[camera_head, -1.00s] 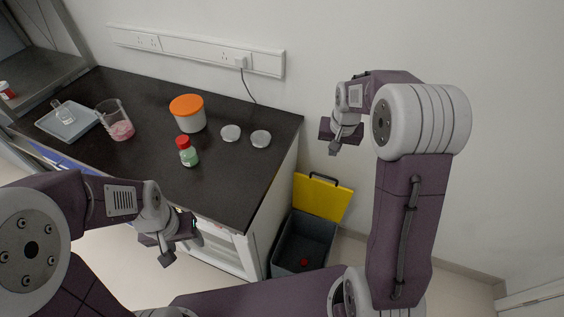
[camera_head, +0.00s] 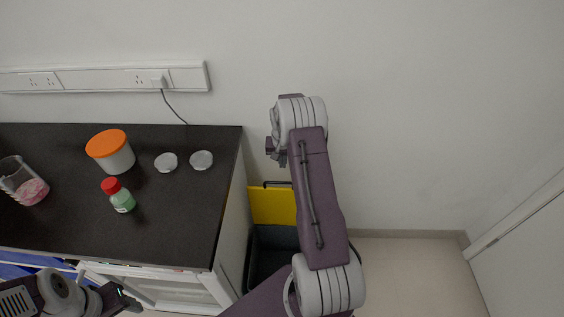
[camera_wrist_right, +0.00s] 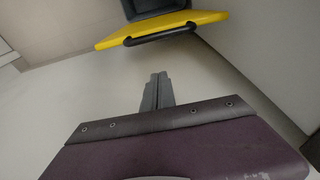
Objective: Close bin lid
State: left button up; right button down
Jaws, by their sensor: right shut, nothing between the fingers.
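The bin (camera_head: 262,262) is dark grey and stands on the floor beside the bench's right end, partly hidden by my right arm. Its yellow lid (camera_head: 270,206) is open, standing up at the back near the wall, with a black handle at its top edge. In the right wrist view the lid (camera_wrist_right: 205,18) and its handle show at the top, with part of the grey bin (camera_wrist_right: 150,8) beyond. My right gripper (camera_head: 271,147) is shut and empty, above the lid and apart from it. Its closed fingers (camera_wrist_right: 157,78) point toward the lid. My left gripper (camera_head: 130,301) is at the lower left; its jaws are unclear.
The black bench (camera_head: 170,225) holds an orange-lidded tub (camera_head: 117,158), a red-capped bottle (camera_head: 122,202), a beaker (camera_head: 25,185) and two clear dishes (camera_head: 201,160). A wall socket strip (camera_head: 105,78) runs behind. The floor (camera_head: 410,275) right of my right arm is clear.

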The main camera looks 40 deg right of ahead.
jog(key=shift+s+a+f, duration=0.35)
jog(key=shift+s+f, duration=0.05)
jog(key=shift+f, duration=0.35)
jog(key=shift+s+a+f, duration=0.3)
jog(key=shift+s+f, duration=0.05)
jog(key=shift+f, duration=0.35)
jog(key=shift+s+a+f, duration=0.35)
jog(key=shift+s+f, duration=0.05)
jog(key=shift+f, duration=0.35)
